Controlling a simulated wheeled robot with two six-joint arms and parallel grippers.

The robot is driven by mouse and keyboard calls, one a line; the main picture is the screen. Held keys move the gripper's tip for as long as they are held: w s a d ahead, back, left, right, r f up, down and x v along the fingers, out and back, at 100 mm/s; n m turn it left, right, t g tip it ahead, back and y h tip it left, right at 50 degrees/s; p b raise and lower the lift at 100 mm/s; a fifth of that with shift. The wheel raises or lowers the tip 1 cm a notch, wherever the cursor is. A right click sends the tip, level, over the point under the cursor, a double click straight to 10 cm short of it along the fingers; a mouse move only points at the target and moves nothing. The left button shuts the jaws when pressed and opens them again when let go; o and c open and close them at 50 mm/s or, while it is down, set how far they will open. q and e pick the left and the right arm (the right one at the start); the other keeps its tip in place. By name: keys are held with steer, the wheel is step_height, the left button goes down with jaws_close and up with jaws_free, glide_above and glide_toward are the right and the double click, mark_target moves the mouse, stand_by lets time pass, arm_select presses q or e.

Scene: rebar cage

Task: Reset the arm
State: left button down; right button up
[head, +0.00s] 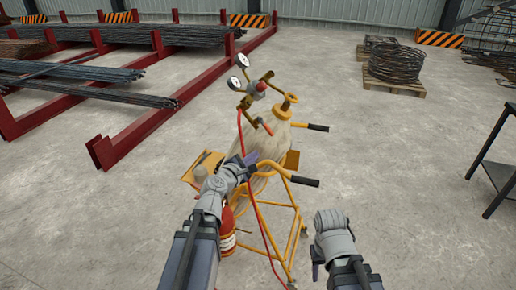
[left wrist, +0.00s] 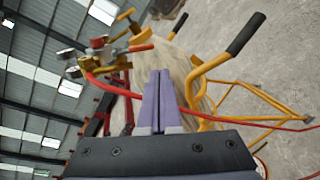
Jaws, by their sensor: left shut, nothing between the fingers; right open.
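My left gripper (head: 250,159) reaches over the gas cylinder cart (head: 297,222) in the head view. In the left wrist view its two purple fingers (left wrist: 158,88) are together with nothing between them. They are in front of the pale cylinder (left wrist: 184,68); I cannot tell whether they touch it. A red hose passes close to the fingers. My right gripper (head: 317,264) is low in the head view, to the right of the cart, small and partly hidden by its own wrist. It is open and clear of the cart.
The cart has gauges (head: 239,71) and black-gripped handles (head: 304,181). A red rack (head: 130,140) with steel bars stands at left. Coiled rebar (head: 395,62) sits on a pallet at back right. A dark table (head: 500,170) stands at the right edge. Concrete floor between is clear.

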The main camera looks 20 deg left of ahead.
arm_select(q)
steer(key=s+d+f+m+g+h, duration=0.2)
steer(key=s+d+f+m+g, duration=0.25)
steer(key=d+m, duration=0.3)
steer(key=s+d+f+m+g+h, duration=0.1)
steer(key=s+d+f+m+g, duration=0.2)
steer(key=d+f+m, duration=0.4)
steer(key=s+f+m+g+y, duration=0.3)
steer(key=s+m, duration=0.3)
steer(key=s, duration=0.2)
steer(key=s+d+f+m+g+y, duration=0.1)
steer(key=s+f+m+g+y, duration=0.2)
steer(key=s+m, duration=0.4)
steer(key=shift+s+d+g+y, duration=0.2)
steer(key=shift+s+g+y, duration=0.6)
steer(key=shift+g, duration=0.45)
steer(key=shift+f, duration=0.1)
